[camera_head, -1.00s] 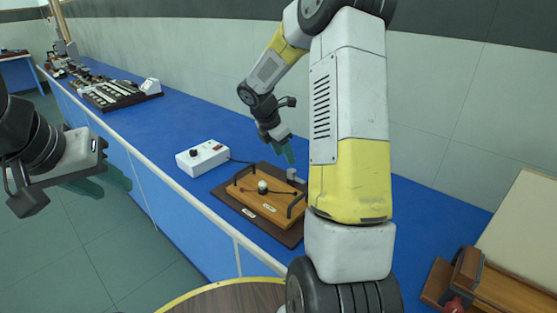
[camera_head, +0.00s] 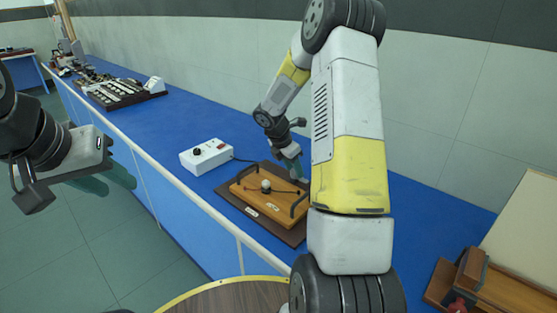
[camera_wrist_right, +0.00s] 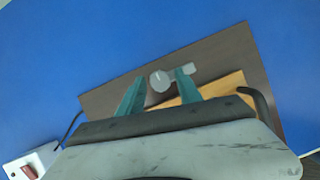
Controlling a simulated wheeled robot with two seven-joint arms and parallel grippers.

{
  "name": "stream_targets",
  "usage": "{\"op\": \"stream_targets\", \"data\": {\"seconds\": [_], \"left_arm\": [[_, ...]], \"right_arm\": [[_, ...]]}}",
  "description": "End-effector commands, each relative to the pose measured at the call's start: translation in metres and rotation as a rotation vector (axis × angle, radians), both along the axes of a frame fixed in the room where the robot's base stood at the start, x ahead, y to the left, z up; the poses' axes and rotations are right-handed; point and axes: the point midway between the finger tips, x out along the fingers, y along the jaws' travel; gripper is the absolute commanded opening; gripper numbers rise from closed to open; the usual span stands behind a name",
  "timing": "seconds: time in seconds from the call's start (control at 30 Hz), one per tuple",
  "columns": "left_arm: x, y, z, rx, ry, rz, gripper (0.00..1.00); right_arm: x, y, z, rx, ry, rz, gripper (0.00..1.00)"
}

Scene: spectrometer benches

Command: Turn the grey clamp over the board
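The grey clamp (camera_wrist_right: 160,80) shows in the right wrist view as a round knob with a short bar pointing right, on the dark base (camera_wrist_right: 112,100) at the edge of the orange wooden board (camera_wrist_right: 232,84). My right gripper (camera_wrist_right: 160,77) is open, its teal fingers on either side of the knob with gaps between. In the head view the right gripper (camera_head: 295,168) is low over the back edge of the board (camera_head: 254,196), and it mostly hides the clamp. My left gripper (camera_head: 108,180) is open and empty, away from the bench over the floor.
A white control box (camera_head: 206,157) with a black knob and red switch stands left of the board, with a cable behind. Black handles and a pale ball (camera_head: 266,185) are on the board. The blue bench (camera_head: 190,118) is clear behind the box.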

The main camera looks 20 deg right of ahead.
Motion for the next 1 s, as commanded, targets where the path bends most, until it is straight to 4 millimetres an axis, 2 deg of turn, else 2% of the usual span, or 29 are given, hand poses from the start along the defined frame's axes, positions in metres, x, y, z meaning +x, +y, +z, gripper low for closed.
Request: {"op": "stream_targets", "data": {"seconds": [0.03, 0.17, 0.2, 0.63, 1.0], "left_arm": [[0.0, 0.0, 0.0, 0.0, 0.0, 0.0, 0.36], [0.0, 0.0, 0.0, 0.0, 0.0, 0.0, 0.36], [0.0, 0.0, 0.0, 0.0, 0.0, 0.0, 0.36], [0.0, 0.0, 0.0, 0.0, 0.0, 0.0, 0.36], [0.0, 0.0, 0.0, 0.0, 0.0, 0.0, 0.36]], "right_arm": [[0.0, 0.0, 0.0001, 0.0, 0.0, 0.0, 0.29], [0.0, 0.0001, 0.0003, 0.0, 0.0, 0.0, 0.03], [0.0, 0.0001, 0.0003, 0.0, 0.0, 0.0, 0.0], [0.0008, 0.0005, 0.0001, 0.0, 0.0, -0.078, 0.0], [0.0035, 0.0012, 0.0003, 0.0, 0.0, -0.374, 0.0]]}}
